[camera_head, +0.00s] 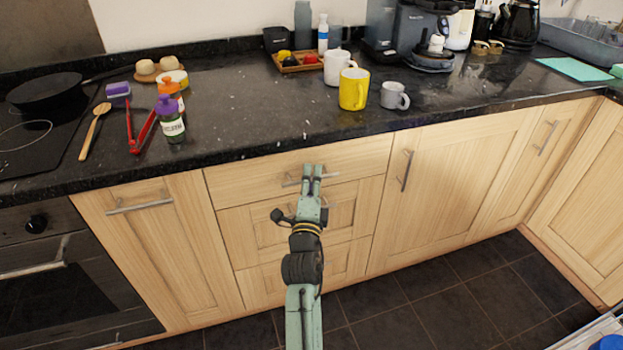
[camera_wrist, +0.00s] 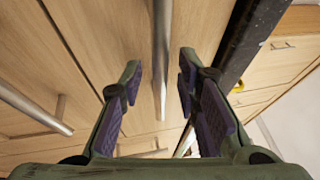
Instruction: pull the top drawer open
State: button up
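The top drawer (camera_head: 245,178) has a light wood front under the dark counter and looks closed, flush with its neighbours. Its metal bar handle (camera_head: 291,183) shows on either side of my gripper (camera_head: 312,172), which hides its middle. In the wrist view the handle (camera_wrist: 162,45) runs down between the two fingers of my gripper (camera_wrist: 158,82). The fingers are open, with a gap on each side of the bar. I cannot tell how deep the bar sits between the pads.
The drawer below has its own bar handle (camera_wrist: 35,108), left in the wrist view. The counter edge (camera_wrist: 250,40) is close to the right finger there. Cupboard doors (camera_head: 440,180) flank the drawers. A yellow mug (camera_head: 353,90) stands above. The tiled floor (camera_head: 440,290) in front is clear.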

grip_shut()
dwell(0.7)
